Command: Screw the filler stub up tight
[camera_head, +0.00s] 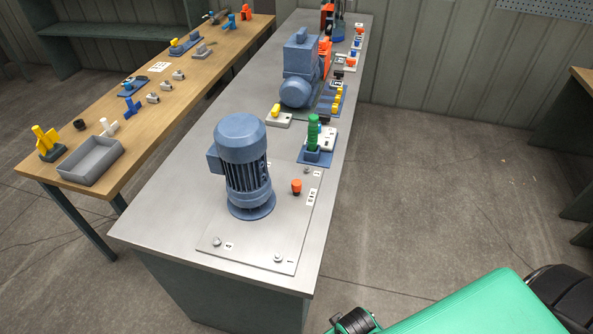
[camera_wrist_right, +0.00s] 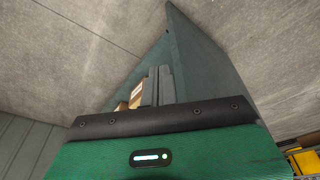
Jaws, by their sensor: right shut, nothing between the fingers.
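I cannot tell for sure which part is the filler stub. A small orange-topped piece (camera_head: 296,187) stands upright on the grey plate beside the large blue motor (camera_head: 242,165). A green upright piece (camera_head: 313,132) stands in a blue base (camera_head: 317,157) farther back on the metal bench. Whether any of these is tight cannot be seen. My right gripper (camera_wrist_right: 162,86) shows in the right wrist view with its fingers shut and empty, against the floor and a dark cabinet, away from the bench parts. My left gripper is in neither view.
The metal bench (camera_head: 180,222) carries a blue pump unit (camera_head: 298,70) and several small parts toward the back. A wooden table (camera_head: 165,110) on the left holds a grey tray (camera_head: 91,160) and loose fittings.

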